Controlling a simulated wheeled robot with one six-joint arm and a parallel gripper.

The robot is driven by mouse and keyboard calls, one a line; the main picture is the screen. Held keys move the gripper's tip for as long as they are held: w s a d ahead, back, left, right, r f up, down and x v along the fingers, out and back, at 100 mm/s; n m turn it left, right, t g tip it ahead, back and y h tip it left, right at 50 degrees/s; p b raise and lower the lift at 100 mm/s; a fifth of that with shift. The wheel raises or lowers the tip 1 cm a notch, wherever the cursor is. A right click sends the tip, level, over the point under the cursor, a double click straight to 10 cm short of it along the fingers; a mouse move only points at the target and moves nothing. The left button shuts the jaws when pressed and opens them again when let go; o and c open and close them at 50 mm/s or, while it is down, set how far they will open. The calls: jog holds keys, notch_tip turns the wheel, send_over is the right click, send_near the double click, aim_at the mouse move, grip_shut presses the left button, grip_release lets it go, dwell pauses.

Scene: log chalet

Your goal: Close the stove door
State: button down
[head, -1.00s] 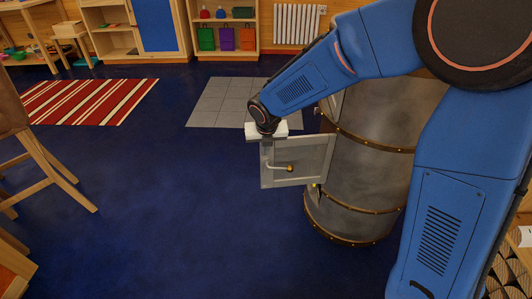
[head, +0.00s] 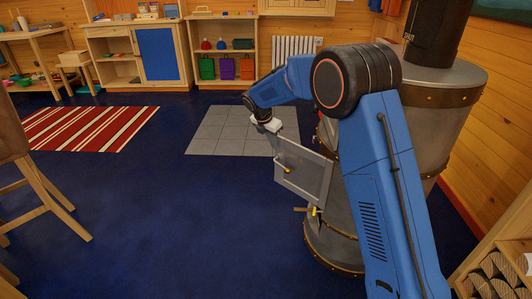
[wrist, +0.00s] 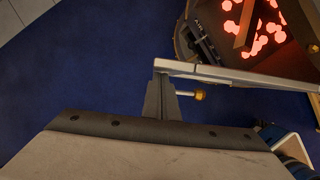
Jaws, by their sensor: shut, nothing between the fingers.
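The stove (head: 438,125) is a grey metal cylinder with brass bands, at the right in the head view, partly behind my arm. Its door (head: 310,178), a grey framed panel with a brass knob, stands open, jutting out to the left of the stove. In the wrist view the door (wrist: 240,76) shows nearly edge-on as a pale bar, with the brass knob (wrist: 200,95) on the near side. My gripper (head: 278,137) is shut and empty at the door's free upper corner. In the wrist view its fingers (wrist: 160,88) reach the door's free end; contact is hard to confirm.
Glowing coals (wrist: 262,22) show inside the stove beyond the door. Grey floor tiles (head: 235,130) and a striped rug (head: 85,128) lie on the open blue floor. A wooden chair (head: 35,180) stands at the left, a log rack (head: 500,265) at the lower right.

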jog(key=w+d+m+g, duration=0.1)
jog(key=w+d+m, duration=0.2)
jog(key=w+d, duration=0.2)
jog(key=w+d+m+g+h, duration=0.1)
jog(key=w+d+m, duration=0.3)
jog(key=d, duration=0.8)
jog(key=shift+w, duration=1.15)
